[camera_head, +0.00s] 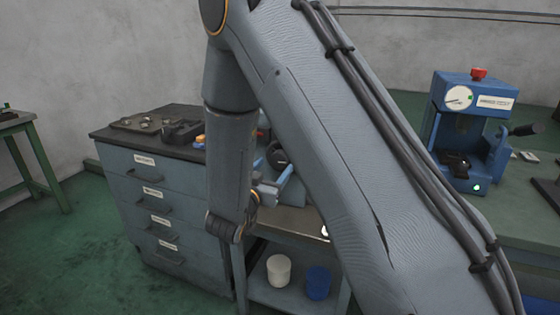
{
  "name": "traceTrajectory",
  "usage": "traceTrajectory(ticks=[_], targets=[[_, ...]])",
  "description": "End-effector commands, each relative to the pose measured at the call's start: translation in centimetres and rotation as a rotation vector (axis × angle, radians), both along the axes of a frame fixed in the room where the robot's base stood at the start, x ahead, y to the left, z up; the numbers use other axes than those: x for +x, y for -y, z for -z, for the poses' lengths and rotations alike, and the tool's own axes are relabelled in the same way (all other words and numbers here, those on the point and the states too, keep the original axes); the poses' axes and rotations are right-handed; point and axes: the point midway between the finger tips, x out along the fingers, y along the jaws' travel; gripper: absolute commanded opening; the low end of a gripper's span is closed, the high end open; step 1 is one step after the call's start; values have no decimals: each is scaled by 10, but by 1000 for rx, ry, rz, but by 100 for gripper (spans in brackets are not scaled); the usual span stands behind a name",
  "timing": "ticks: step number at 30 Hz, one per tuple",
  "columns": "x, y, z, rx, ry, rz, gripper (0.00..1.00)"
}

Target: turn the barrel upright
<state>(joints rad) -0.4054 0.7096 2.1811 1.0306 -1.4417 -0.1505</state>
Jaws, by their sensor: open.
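My gripper (273,176) is partly in view beyond my forearm, above the cart's top shelf. Its light blue fingers stand apart, and I see nothing between them for sure. A dark round thing (276,155) shows just behind the fingers, mostly covered by my arm. I cannot tell whether it is the barrel, nor whether it touches the gripper. No barrel is plainly visible, and much of the cart top (300,218) is hidden by my arm.
A white cylinder (279,270) and a blue cylinder (318,282) stand upright on the cart's lower shelf. A drawer cabinet (165,205) with parts on top stands at left. A blue press machine (468,130) sits on a green bench at right. Floor at left is clear.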

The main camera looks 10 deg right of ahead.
Motion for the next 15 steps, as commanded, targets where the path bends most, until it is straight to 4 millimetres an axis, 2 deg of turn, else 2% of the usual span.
traceTrajectory(ticks=[7,15], targets=[[30,22,0,1,-1,1,65],[42,29,0,0,-2,-2,65]])
